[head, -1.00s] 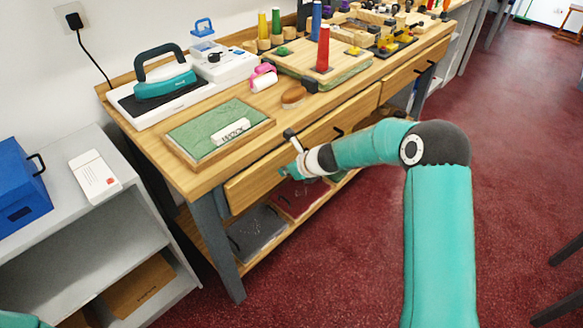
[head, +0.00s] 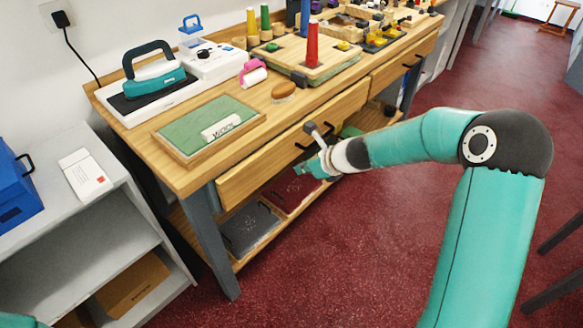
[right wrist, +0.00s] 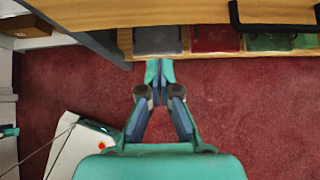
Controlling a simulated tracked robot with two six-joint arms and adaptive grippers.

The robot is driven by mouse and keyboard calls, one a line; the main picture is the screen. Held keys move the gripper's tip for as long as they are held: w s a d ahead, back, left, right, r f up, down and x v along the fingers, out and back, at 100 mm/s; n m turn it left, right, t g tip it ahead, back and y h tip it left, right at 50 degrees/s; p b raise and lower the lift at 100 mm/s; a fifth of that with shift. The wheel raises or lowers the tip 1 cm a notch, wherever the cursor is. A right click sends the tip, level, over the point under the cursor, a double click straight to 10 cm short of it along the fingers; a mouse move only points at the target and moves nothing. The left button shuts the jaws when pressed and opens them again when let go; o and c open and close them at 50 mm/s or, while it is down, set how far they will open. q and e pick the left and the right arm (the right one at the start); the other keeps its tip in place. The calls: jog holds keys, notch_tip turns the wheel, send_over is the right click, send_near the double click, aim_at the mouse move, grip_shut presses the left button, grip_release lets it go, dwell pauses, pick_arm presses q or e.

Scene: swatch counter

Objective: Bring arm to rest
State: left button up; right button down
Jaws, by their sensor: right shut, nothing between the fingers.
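My right arm (head: 420,142) reaches in from the right, bent at a dark elbow joint. Its gripper (head: 300,170) is in front of the workbench's drawer front (head: 285,145), over the edge of the lower shelf in the picture. In the right wrist view the gripper (right wrist: 159,72) has its fingertips together with nothing between them, above the red floor and just short of the bench edge. My left gripper is not in view; only a small teal part of mine shows at the lower left corner.
The workbench (head: 180,181) carries a green board (head: 190,140), a teal iron (head: 155,78) and a brush (head: 283,90). A grey shelf unit (head: 100,222) stands left with a blue box (head: 15,195).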

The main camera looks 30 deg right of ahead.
jog(key=s+a+f+n+g+p, duration=0.2)
jog(key=s+a+f+n, duration=0.3)
jog(key=s+n, duration=0.4)
jog(key=s+a+f+n+g+p, duration=0.2)
jog(key=s+a+f+n, duration=0.4)
jog(key=s+n, duration=0.3)
jog(key=s+a+f+n+g+y+p, duration=0.1)
jog(key=s+a+f+n+g+p, duration=0.2)
jog(key=s+a+f+n, duration=0.3)
jog(key=s+a+n, duration=0.1)
jog(key=s+n, duration=0.2)
jog(key=n, duration=0.3)
jog(key=shift+g, duration=0.4)
